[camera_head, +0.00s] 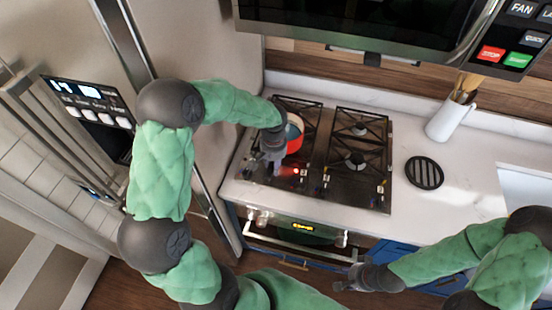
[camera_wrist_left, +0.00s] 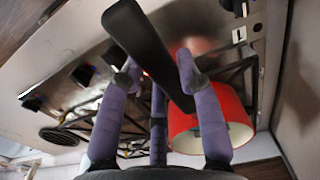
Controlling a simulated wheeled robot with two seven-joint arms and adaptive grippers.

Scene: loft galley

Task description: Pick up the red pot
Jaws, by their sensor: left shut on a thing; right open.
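The red pot (camera_head: 294,138) sits on the left part of the black stovetop in the head view, partly hidden by my left gripper (camera_head: 273,160). In the left wrist view, the pot's red side and pale rim (camera_wrist_left: 228,115) are at the right. Its long black handle (camera_wrist_left: 150,45) runs between the purple fingers of my left gripper (camera_wrist_left: 156,72), which is shut on it. Whether the pot's base touches the grate is hidden. My right gripper (camera_head: 350,282) is open and empty, low in front of the oven and cabinets.
The stovetop (camera_head: 372,197) has free burners on the right. A black round trivet (camera_head: 424,173) and a white utensil holder (camera_head: 446,118) stand on the counter to the right. A microwave (camera_head: 350,25) hangs above the stove. A tall fridge (camera_head: 205,55) is close on the left.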

